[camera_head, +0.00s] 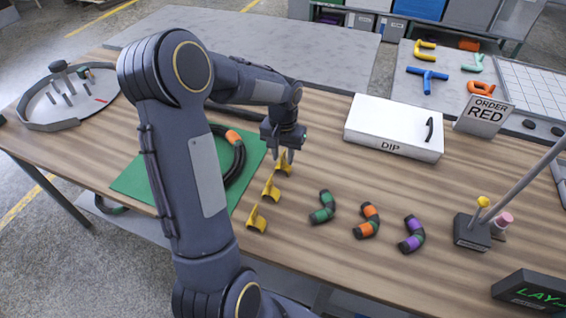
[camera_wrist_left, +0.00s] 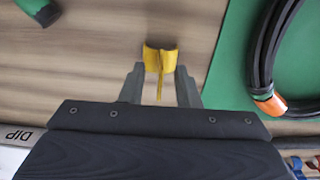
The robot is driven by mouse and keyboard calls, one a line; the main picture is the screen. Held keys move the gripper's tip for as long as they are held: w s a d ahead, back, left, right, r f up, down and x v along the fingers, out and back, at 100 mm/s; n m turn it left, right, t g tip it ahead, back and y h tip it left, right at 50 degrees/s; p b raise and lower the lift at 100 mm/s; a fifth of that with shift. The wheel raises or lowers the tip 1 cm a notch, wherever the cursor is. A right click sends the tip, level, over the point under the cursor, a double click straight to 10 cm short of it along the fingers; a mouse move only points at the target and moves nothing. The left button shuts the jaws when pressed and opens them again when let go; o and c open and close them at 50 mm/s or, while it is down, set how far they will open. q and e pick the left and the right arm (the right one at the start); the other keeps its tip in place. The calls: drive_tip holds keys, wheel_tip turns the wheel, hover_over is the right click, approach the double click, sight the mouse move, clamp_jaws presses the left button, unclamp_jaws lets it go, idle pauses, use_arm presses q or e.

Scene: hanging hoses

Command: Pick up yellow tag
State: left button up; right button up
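Three yellow tags stand in a row on the wooden table, along the right edge of the green mat: a far one (camera_head: 284,168), a middle one (camera_head: 270,188) and a near one (camera_head: 256,220). My left gripper (camera_head: 283,154) points down at the far tag. In the left wrist view, the left gripper (camera_wrist_left: 160,76) is open, with its fingers on either side of the thin upright fin of a yellow tag (camera_wrist_left: 160,57). I cannot tell whether the fingers touch it. My right gripper is not in view.
A black hose coil with an orange band (camera_head: 234,137) lies on the green mat (camera_head: 134,182), partly behind my left arm. Short bent hoses (camera_head: 322,207) lie right of the tags. A white DIP box (camera_head: 394,126) stands behind them. A stand (camera_head: 472,232) is at the right.

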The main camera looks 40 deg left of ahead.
use_arm(q)
clamp_jaws()
drive_tip(key=shift+r, duration=0.1)
idle(0.3)
drive_tip(key=shift+r, duration=0.2)
drive_tip(key=r, duration=0.3)
drive_tip(key=shift+s+a+r, duration=0.15)
drive_tip(key=shift+s, duration=0.05)
drive_tip(key=s+a+r+b, duration=0.1)
drive_tip(key=s+a+r, duration=0.4)
drive_tip(key=s+r, duration=0.4)
drive_tip(key=s, duration=0.3)
drive_tip(key=shift+s+a, duration=0.15)
drive_tip(key=shift+a, duration=0.2)
